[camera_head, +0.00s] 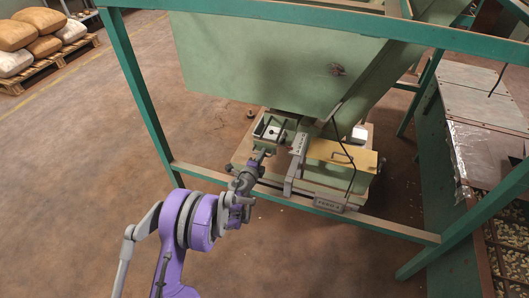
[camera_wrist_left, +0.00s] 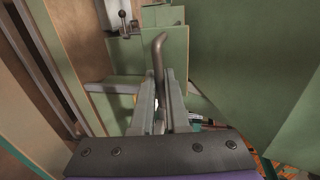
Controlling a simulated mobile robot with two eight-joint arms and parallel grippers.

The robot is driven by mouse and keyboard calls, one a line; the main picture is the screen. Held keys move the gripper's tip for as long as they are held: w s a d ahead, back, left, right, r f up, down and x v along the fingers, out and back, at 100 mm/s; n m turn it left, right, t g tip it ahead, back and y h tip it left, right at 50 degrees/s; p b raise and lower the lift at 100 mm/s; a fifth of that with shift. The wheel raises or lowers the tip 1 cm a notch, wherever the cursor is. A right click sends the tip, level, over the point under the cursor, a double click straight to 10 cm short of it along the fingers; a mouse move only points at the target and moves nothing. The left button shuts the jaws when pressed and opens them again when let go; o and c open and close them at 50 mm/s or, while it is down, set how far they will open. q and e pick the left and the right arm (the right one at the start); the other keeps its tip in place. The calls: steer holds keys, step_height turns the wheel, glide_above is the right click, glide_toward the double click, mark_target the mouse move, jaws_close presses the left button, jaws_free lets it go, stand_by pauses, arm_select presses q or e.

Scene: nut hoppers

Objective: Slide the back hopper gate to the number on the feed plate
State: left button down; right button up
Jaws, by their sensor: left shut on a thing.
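The large green hopper (camera_head: 275,60) hangs inside the teal frame, above a green feeder assembly (camera_head: 273,124). My left gripper (camera_head: 262,151) reaches over the front rail to this assembly. In the left wrist view my left gripper (camera_wrist_left: 160,100) is shut on a bent metal handle (camera_wrist_left: 159,52), whose curved top stands above the fingers. The gate behind the handle is mostly hidden, so its exact position cannot be read. A grey upright bracket (camera_head: 297,147) stands just right of the gripper. The feed plate (camera_head: 330,204) sits on the front rail; its number is too small to read surely. My right gripper is not in view.
The teal front rail (camera_head: 390,228) runs under my left arm. A yellowish lid with a handle (camera_head: 342,155) lies right of the bracket. Open floor lies at left, with sacks on pallets (camera_head: 35,38) beyond.

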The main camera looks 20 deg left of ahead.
arm_select(q)
steer(key=shift+s, duration=0.1)
steer(key=c, duration=0.9)
jaws_free()
steer(key=p+v, duration=0.1)
steer(key=v, duration=1)
